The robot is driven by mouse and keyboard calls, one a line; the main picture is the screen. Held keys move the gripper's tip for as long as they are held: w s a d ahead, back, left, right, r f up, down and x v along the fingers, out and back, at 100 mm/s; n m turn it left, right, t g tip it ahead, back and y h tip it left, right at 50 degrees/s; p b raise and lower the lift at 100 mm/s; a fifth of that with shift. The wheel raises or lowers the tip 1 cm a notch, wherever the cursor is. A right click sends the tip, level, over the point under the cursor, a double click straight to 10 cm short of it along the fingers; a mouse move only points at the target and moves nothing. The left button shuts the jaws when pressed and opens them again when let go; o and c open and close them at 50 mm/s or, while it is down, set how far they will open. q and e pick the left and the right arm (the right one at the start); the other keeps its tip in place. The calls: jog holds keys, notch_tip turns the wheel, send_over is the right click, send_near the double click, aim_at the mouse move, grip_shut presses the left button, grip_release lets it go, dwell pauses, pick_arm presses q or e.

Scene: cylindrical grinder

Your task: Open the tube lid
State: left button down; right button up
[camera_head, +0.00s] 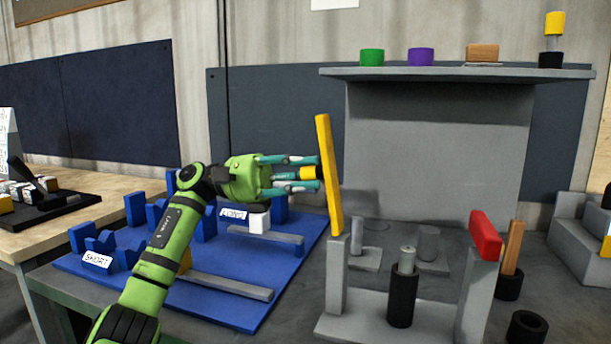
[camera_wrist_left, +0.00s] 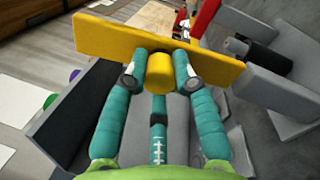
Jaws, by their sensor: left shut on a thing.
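My left gripper (camera_head: 304,174) is shut on a short yellow cylinder (camera_head: 308,173). In the left wrist view the yellow cylinder (camera_wrist_left: 160,72) sits between the fingers, close against a long yellow bar (camera_wrist_left: 158,43). I cannot tell whether the two are joined. In the head view the yellow bar (camera_head: 330,170) stands nearly upright above a grey post. A tube-like piece with a yellow top (camera_head: 555,23), grey middle and black base stands on the shelf at upper right. A grey cylinder (camera_head: 407,258) stands upright in a black holder (camera_head: 403,300). My right gripper is not in view.
A grey shelf (camera_head: 430,73) holds a green cylinder (camera_head: 372,57), a purple cylinder (camera_head: 420,56) and a wooden block (camera_head: 482,52). A red bar (camera_head: 485,235) tops the right post. A blue board (camera_head: 230,310) with blue blocks lies at left.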

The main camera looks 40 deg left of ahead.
pick_arm(q)
jog(key=c, duration=1)
grip_release()
jog(key=v, duration=1.2)
